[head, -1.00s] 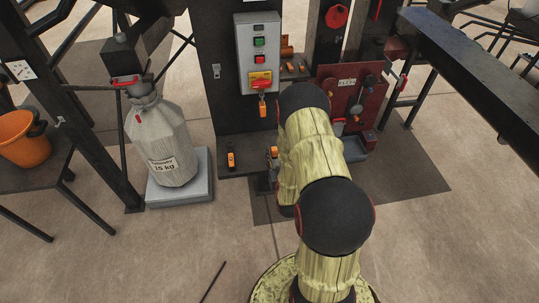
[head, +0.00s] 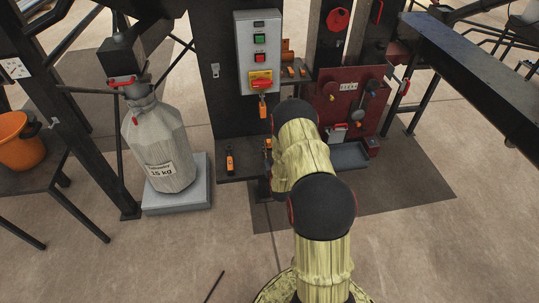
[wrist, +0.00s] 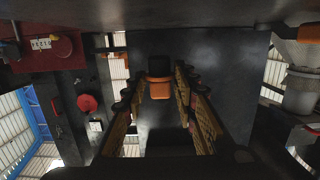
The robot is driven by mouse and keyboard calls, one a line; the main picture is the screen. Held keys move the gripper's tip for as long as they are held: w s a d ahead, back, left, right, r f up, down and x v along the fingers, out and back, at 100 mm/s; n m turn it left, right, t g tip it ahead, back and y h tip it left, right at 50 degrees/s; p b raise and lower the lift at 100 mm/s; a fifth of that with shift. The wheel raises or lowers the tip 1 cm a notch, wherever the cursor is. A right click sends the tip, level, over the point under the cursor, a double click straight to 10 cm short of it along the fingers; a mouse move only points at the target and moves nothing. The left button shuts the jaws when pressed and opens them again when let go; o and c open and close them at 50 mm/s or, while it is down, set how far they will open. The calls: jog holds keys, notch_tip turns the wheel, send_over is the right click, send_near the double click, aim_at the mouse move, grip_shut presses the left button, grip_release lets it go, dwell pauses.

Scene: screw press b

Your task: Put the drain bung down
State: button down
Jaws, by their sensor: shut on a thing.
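In the wrist view my gripper (wrist: 160,92) has its two fingers around a small orange piece with a black end, which I take to be the drain bung (wrist: 160,88). It sits between the fingertips, and its underside does not show. In the head view my own arm hides the gripper and most of what it holds. A small orange and dark part (head: 267,147) shows just left of the arm above the low dark shelf. I cannot tell there whether it is the held piece.
An orange and black item (head: 230,160) stands on the low shelf (head: 238,172). A grey control box (head: 259,55) is above it. A red panel (head: 345,103) and grey tray (head: 349,156) are to the right. A 15 kg bag (head: 158,145) stands at left.

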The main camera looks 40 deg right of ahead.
jog(key=shift+w+d+f, duration=0.1)
jog(key=shift+w+f, duration=0.05)
jog(key=shift+f, duration=0.05)
jog(key=shift+w+d+f+b, duration=0.15)
jog(key=shift+f+b, duration=0.45)
jog(key=shift+f, duration=0.3)
jog(key=shift+w+a+f+b, duration=0.1)
jog(key=shift+f+b, duration=0.45)
jog(key=shift+f, duration=0.3)
jog(key=shift+f, duration=0.15)
jog(key=c, duration=1.4)
grip_release()
